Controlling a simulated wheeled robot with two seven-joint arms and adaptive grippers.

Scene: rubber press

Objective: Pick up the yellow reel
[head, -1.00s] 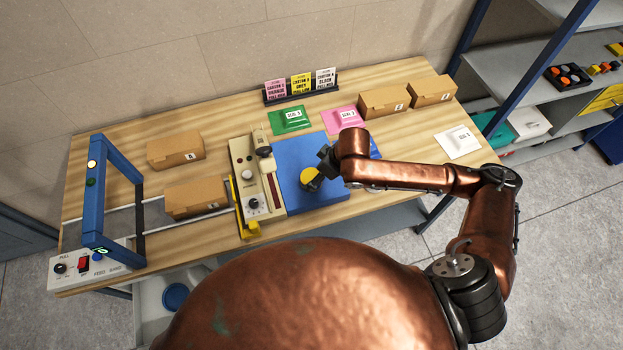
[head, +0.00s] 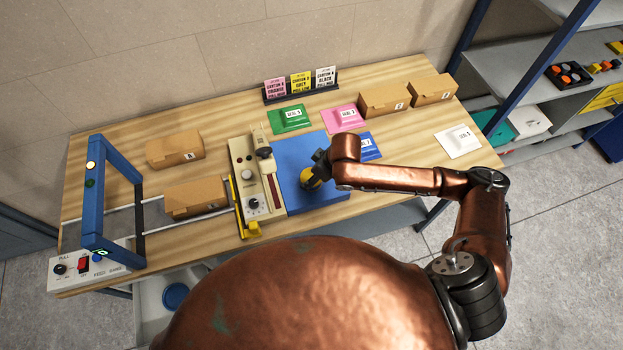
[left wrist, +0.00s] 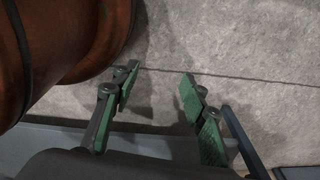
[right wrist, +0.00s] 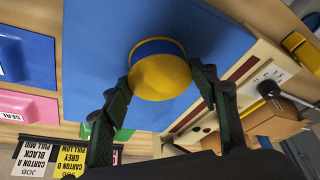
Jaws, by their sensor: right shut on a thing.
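The yellow reel (right wrist: 160,77) has a yellow face and a blue band around its side. It stands on the blue mat (right wrist: 95,70), which also shows in the head view (head: 290,160). My right gripper (right wrist: 166,82) has its two fingers on either side of the reel and is shut on it. In the head view the right gripper (head: 316,178) covers much of the reel (head: 308,184). My left gripper (left wrist: 158,85) is open and empty above the grey floor; it does not show in the head view.
Left of the mat is a beige sealing device (head: 250,180) with knobs. Brown cartons (head: 175,149) stand at left and back right. Green (head: 290,119), pink (head: 343,118), blue (head: 368,146) and white (head: 458,141) packets lie around. A blue frame (head: 92,200) stands at far left.

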